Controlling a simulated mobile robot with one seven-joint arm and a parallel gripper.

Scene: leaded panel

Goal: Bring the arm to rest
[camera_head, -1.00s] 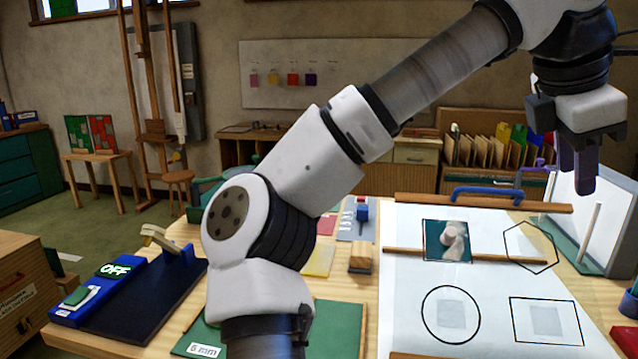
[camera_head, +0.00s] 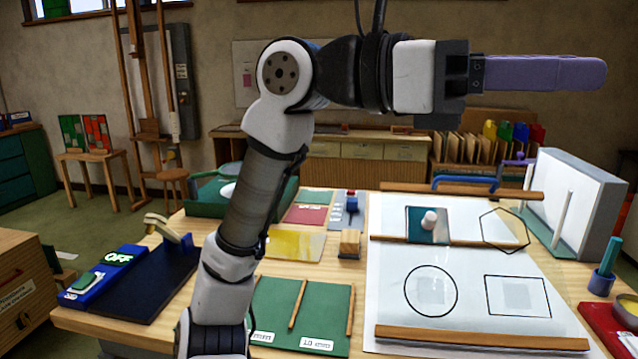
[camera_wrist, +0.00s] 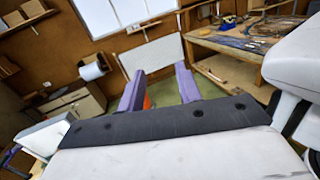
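My arm rises over the worktable (camera_head: 75,318) and its upper part is bent to the right, level and high above the table. My gripper (camera_head: 596,73) points to the right, well clear of everything on the table. In the wrist view its two purple fingers (camera_wrist: 160,80) stand apart with only floor and room behind between them, so it is open and empty. In the head view the near finger hides the far one.
A blue-black device (camera_head: 140,285) reading OFF stands left. A white upright panel (camera_head: 590,200) stands right. The air around my gripper looks free.

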